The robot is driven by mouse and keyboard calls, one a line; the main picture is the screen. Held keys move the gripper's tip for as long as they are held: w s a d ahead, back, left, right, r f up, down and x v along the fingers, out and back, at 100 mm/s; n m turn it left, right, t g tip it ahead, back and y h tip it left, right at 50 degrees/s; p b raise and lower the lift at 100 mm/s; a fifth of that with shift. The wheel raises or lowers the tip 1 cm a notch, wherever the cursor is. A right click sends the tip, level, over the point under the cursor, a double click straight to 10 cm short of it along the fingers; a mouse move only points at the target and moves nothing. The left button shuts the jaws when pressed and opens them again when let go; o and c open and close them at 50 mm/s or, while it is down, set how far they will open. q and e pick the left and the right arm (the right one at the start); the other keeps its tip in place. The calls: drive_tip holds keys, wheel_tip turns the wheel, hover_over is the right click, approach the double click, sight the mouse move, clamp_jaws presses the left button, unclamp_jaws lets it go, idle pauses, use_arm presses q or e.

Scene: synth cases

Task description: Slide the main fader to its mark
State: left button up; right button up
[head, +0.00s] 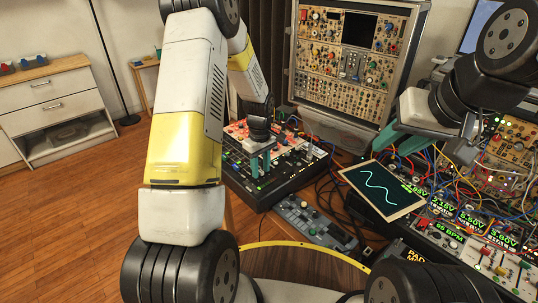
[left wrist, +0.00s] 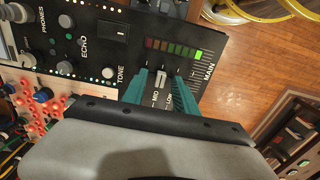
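The black mixer (head: 290,172) stands on the desk in the head view. My left gripper (head: 261,163) points down at its front part. In the left wrist view its two teal fingers (left wrist: 162,88) are apart, with a pale fader cap (left wrist: 161,77) between them and a visible gap on each side. The labels MID and LOW stand just below the cap. The MAIN label (left wrist: 209,72) is right of the fingers, beside a tick scale. I cannot make out which tick is the mark. My right gripper (head: 400,141) hangs above the desk with its teal fingers apart and empty.
A tablet with a wave trace (head: 382,190) stands right of the mixer. A grey controller (head: 315,222) lies in front. A tall synth rack (head: 350,65) stands behind. Loose cables and more modules (head: 470,220) crowd the right side. Wooden floor (head: 70,200) is clear at left.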

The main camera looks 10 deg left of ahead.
use_arm(q)
clamp_jaws()
idle(1.4)
